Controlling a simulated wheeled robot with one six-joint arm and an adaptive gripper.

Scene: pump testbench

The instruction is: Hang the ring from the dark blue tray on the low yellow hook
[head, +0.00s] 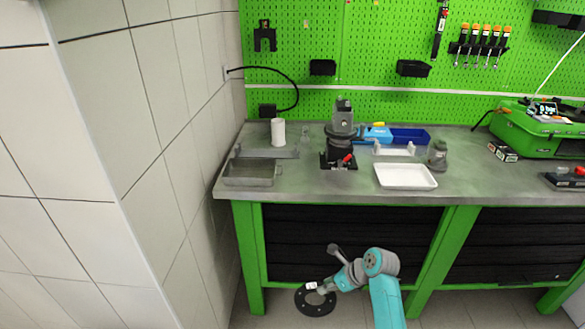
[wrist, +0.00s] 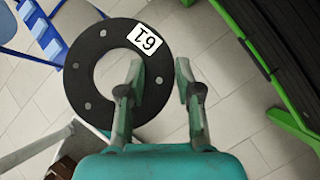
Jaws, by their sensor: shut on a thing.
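The ring is a flat black disc with a round hole, light dots and a white number label. It shows in the head view (head: 313,303) low in front of the bench, and large in the wrist view (wrist: 88,98). My gripper (head: 322,288) is shut on its band. In the wrist view my gripper (wrist: 160,75) has one finger at the hole and the other outside the right rim. The dark blue tray (head: 418,134) sits at the back of the bench, partly behind other items. I cannot clearly identify the low yellow hook.
The grey bench (head: 300,186) holds a metal tray (head: 250,173), a dark pump assembly (head: 340,140), a white tray (head: 405,176) and a green case (head: 540,130). A green pegboard (head: 360,75) stands behind. A tiled wall (head: 180,120) is on the left. In the wrist view, a blue frame (wrist: 42,30) is at upper left.

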